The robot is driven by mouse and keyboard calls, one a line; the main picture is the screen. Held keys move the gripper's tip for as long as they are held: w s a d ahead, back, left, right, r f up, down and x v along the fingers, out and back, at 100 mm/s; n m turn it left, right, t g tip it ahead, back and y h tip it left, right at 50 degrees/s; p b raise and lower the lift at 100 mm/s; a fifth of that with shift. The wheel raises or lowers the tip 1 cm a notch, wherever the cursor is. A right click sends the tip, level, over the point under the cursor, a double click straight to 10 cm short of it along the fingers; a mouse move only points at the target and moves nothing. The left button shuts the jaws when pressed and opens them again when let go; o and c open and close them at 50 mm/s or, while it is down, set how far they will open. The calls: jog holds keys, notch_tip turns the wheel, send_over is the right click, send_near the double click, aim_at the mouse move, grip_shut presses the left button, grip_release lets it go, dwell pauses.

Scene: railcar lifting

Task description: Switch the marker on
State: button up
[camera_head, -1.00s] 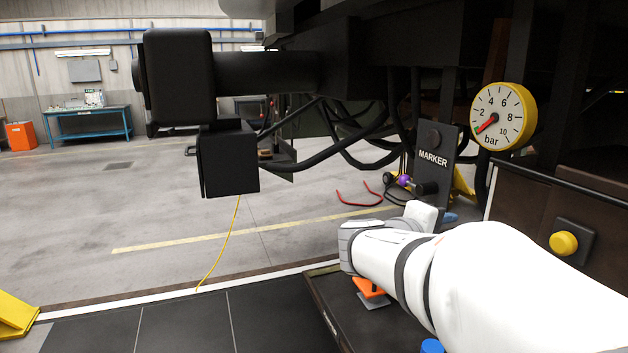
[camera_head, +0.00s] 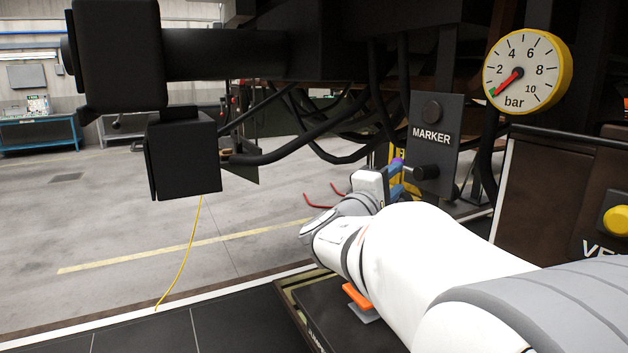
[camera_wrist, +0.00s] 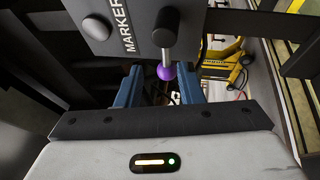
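The dark marker panel (camera_head: 433,110) with white "MARKER" lettering hangs under the railcar. The panel also fills the top of the wrist view (camera_wrist: 125,22). My gripper (camera_wrist: 160,82) is open. Its two blue fingers stand apart, and the purple ball appears between them nearer the right finger. I cannot tell whether a finger touches it. In the head view my gripper (camera_head: 392,176) is at the knob, and most of the ball is hidden.
A yellow-rimmed gauge (camera_head: 527,71) hangs right of the panel, its red needle low. A yellow button (camera_head: 616,221) is on the right. Black hoses (camera_head: 345,155) hang behind the panel. A dark coupler box (camera_head: 183,155) is left. An orange handle (camera_head: 357,296) lies below my arm.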

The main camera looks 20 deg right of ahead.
aim_at(407, 171)
jog(key=x, duration=0.2)
jog(key=p+x, duration=0.1)
jog(key=x, duration=0.2)
jog(key=p+x, duration=0.1)
jog(key=x, duration=0.2)
jog(key=shift+w+f, duration=0.2)
jog(key=shift+f, duration=0.2)
jog(key=shift+a, duration=0.1)
grip_shut()
